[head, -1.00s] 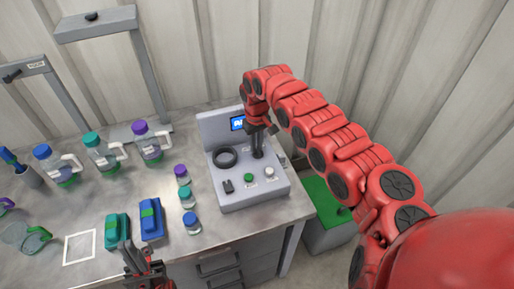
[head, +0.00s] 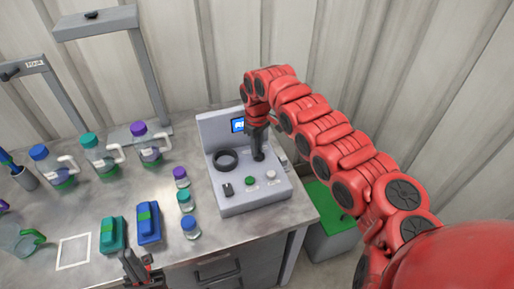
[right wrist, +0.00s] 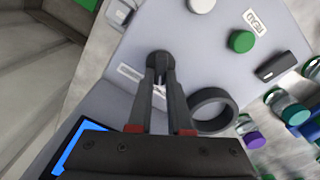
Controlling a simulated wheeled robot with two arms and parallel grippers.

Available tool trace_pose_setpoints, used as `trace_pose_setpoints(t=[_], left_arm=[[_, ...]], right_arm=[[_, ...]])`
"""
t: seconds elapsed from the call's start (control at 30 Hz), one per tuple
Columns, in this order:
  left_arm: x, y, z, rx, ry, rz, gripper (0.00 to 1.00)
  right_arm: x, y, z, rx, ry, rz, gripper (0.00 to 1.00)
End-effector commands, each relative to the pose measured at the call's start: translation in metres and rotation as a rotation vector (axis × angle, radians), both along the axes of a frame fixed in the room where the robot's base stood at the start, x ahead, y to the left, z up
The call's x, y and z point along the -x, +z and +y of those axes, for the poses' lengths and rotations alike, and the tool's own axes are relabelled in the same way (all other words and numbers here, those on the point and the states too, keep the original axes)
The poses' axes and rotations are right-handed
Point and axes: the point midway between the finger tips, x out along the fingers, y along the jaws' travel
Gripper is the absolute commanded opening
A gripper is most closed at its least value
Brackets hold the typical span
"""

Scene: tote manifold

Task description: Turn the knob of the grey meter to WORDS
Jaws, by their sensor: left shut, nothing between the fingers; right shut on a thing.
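The grey meter (head: 229,199) stands at the right end of the metal table, with a small blue screen (head: 238,124) on its upright back. My right gripper (head: 258,155) reaches down onto the meter's dark knob. In the right wrist view the gripper (right wrist: 160,75) is shut on the knob (right wrist: 159,60); a small label beside it is too small to read. The screen's text is partly hidden by the arm. My left gripper (head: 138,266) is shut and empty at the table's front edge.
The meter also bears a black ring (head: 225,160), a green button (head: 249,181) and a white button (head: 271,174). Several small vials, such as a blue-capped one (head: 191,230), stand close on its left. A green-topped bin (head: 330,212) is at the right.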

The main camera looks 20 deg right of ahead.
Motion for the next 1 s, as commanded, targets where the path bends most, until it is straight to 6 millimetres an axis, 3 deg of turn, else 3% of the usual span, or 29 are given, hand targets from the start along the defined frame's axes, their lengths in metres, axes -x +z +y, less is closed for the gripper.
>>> trace_pose_setpoints(t=[0.13,0.17,0.3,0.6,0.73,0.87,1.0], left_arm=[[0.000,0.000,0.000,0.000,0.000,0.000,0.00],[0.000,0.000,0.000,0.000,0.000,0.000,0.00],[0.000,0.000,0.000,0.000,0.000,0.000,0.00],[0.000,0.000,0.000,0.000,0.000,0.000,0.00],[0.000,-0.005,0.000,0.000,0.000,0.000,0.00],[0.000,-0.013,0.000,0.000,0.000,0.000,0.00],[0.000,-0.023,0.000,0.000,0.000,0.000,0.00]], right_arm=[[0.000,0.001,0.000,0.000,0.000,-0.001,0.00],[0.000,0.001,0.000,0.000,0.000,-0.001,0.23],[0.000,0.000,0.000,0.001,0.000,-0.001,0.47],[0.000,0.001,0.000,0.001,0.000,-0.001,0.47],[-0.001,0.010,0.000,0.001,-0.001,-0.003,0.47],[-0.002,0.035,0.000,0.001,0.001,-0.007,0.47],[-0.002,0.073,0.001,0.002,0.002,-0.008,0.47]])
